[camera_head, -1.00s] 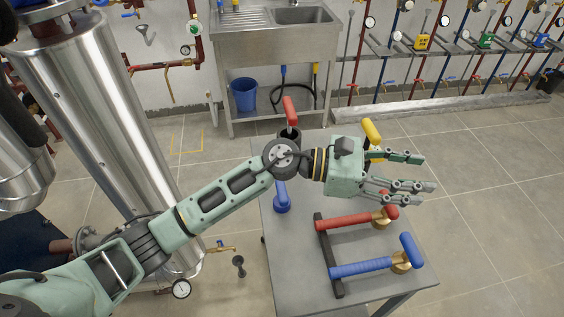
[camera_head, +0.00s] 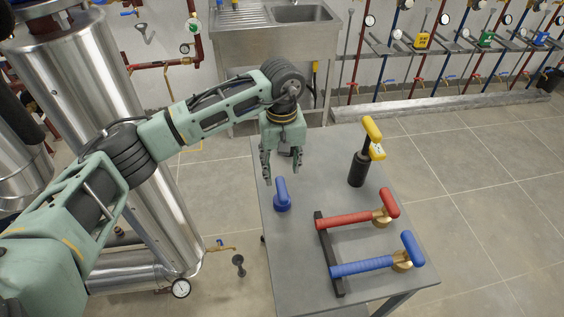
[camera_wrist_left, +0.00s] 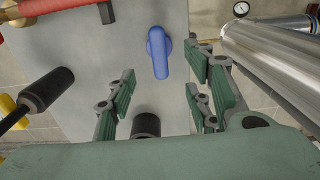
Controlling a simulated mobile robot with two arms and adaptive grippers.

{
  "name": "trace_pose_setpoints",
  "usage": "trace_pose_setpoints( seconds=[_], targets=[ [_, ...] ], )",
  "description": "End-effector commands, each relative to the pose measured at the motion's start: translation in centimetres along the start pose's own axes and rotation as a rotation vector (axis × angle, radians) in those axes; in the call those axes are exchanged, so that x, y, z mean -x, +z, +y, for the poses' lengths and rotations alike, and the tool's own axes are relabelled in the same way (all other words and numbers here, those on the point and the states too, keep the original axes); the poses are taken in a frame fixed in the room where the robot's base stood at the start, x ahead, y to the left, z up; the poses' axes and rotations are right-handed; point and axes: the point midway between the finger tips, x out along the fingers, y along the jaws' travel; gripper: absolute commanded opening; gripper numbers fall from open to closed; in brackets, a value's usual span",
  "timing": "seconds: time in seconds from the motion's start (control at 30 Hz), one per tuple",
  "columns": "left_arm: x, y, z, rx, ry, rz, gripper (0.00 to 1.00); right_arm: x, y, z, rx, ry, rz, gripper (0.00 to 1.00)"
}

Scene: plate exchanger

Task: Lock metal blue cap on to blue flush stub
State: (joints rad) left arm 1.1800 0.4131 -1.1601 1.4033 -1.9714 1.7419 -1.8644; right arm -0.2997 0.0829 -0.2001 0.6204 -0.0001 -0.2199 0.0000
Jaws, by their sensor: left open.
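A blue cap with an upright blue handle (camera_head: 282,196) stands alone on the left part of the grey table; it also shows in the left wrist view (camera_wrist_left: 157,52). A blue ribbed tube (camera_head: 362,267) with a brass end and a blue handle (camera_head: 411,248) lies at the table's near side. I cannot tell which blue part is the flush stub. My left gripper (camera_head: 282,178) points down just behind the standing blue cap, open and empty. In the left wrist view, its fingers (camera_wrist_left: 160,98) are spread, with the cap ahead of them. My right gripper is out of view.
A red tube (camera_head: 346,219) lies beside the blue one, both across a black bar (camera_head: 321,240). A black cylinder with a yellow handle (camera_head: 370,129) stands at the back right. Another black cylinder (camera_wrist_left: 146,124) shows between my fingers in the wrist view. The table's middle is clear.

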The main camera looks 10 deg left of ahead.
Motion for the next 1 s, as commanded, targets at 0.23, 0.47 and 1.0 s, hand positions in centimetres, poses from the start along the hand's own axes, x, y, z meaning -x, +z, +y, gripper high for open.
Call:
trace_pose_setpoints(
  seconds=[0.23, 0.47, 1.0],
  targets=[
    [-3.7, 0.1, 0.1, 0.001, 0.001, -0.003, 0.47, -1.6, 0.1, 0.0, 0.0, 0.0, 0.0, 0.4],
    [-7.4, 0.0, 0.1, 0.001, 0.003, 0.0, 0.47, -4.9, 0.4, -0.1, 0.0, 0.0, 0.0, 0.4],
    [-8.6, 0.1, 0.1, 0.001, 0.003, -0.002, 0.42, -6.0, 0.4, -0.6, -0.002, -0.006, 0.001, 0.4]
  ],
)
